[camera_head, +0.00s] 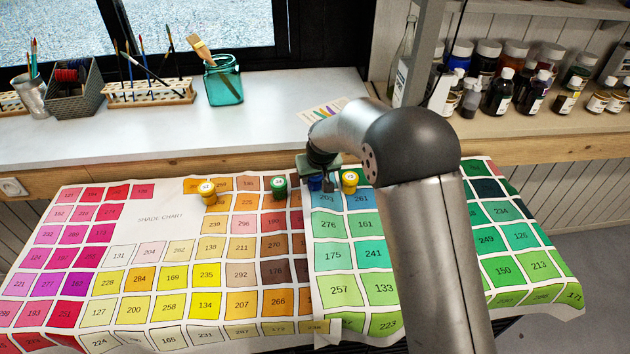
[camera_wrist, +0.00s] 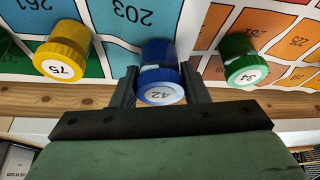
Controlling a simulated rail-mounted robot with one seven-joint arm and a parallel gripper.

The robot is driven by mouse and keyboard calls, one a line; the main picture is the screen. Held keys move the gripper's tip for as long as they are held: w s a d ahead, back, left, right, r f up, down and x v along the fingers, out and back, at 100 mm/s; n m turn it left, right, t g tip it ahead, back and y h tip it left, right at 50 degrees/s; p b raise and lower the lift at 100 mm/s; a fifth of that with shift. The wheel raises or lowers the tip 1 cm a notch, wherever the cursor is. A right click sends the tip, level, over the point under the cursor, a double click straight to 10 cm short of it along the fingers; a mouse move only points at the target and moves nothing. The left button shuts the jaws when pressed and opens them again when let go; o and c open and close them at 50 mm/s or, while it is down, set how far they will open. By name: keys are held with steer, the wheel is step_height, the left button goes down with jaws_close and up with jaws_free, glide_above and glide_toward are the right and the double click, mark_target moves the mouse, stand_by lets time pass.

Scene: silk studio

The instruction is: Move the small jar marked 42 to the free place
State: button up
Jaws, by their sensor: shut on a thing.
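The small jar marked 42 (camera_wrist: 160,88) has a blue lid and blue contents. In the wrist view it sits between the two fingers of my gripper (camera_wrist: 159,88), which is shut on it. In the head view its blue side (camera_head: 315,183) shows just below my gripper (camera_head: 322,180), at the back edge of the shade chart (camera_head: 160,235). Whether it touches the chart I cannot tell. A yellow jar marked 75 (camera_wrist: 65,52) stands on one side of it, and a green jar marked 34 (camera_wrist: 242,62) on the other, both apart from my fingers.
In the head view the green jar (camera_head: 279,187) is left of my gripper and the yellow jar (camera_head: 349,181) right of it. A white counter (camera_head: 270,110) with a wooden edge runs behind. Shelved bottles (camera_head: 500,92) stand at back right.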

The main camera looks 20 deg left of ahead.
steer(key=shift+f, duration=1.05)
steer(key=shift+f, duration=0.1)
steer(key=shift+f, duration=0.15)
steer(key=o, duration=1)
